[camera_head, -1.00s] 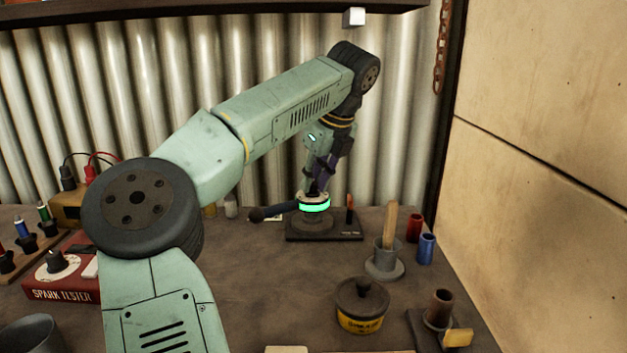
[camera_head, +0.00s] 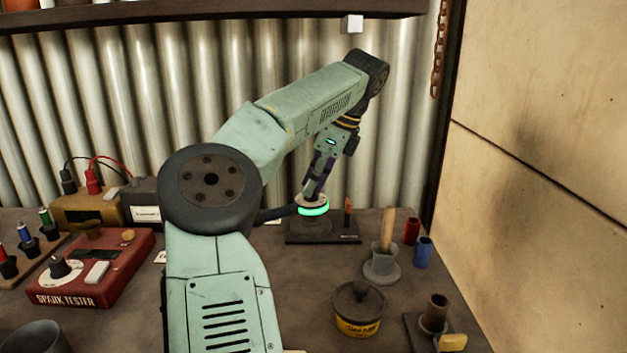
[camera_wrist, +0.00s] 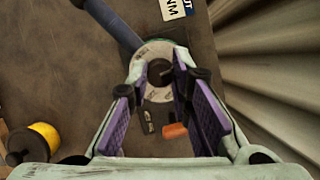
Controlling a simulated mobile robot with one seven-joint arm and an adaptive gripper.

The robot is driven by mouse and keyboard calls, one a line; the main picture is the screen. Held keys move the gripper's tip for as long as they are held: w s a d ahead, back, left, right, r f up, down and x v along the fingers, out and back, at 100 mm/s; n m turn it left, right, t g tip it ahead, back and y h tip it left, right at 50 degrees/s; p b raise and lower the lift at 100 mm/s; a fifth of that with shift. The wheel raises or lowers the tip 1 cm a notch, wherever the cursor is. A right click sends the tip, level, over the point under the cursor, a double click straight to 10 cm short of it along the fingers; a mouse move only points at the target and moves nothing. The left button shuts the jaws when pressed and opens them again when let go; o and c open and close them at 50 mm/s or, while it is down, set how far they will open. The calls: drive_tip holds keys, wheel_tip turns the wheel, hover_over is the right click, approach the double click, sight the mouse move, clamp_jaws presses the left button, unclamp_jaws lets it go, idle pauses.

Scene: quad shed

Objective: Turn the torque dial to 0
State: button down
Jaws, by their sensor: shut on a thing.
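The torque dial (camera_head: 313,200) has a pale round top over a glowing green ring and sits on a dark base plate (camera_head: 345,239) on the bench. A dark blue-grey bar sticks out from it to the left, partly hidden by my arm. My gripper (camera_head: 312,194) comes down on the dial from above, tilted. In the wrist view, the dial's pale marked face (camera_wrist: 150,57) shows, with my gripper's purple-padded fingers (camera_wrist: 163,84) shut on its dark central knob. The scale marks are too small to read, so I cannot tell the setting.
An upright orange-tipped piece (camera_head: 348,205) stands on the plate's right. A grey pot with a wooden handle (camera_head: 382,262), red and blue cylinders (camera_head: 412,230) and a lidded tin (camera_head: 358,308) stand to the right. A red spark tester (camera_head: 92,268) is left. Corrugated wall stands behind.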

idle(0.4)
drive_tip(key=c, duration=1.4)
unclamp_jaws()
drive_tip(key=shift+c, duration=0.2)
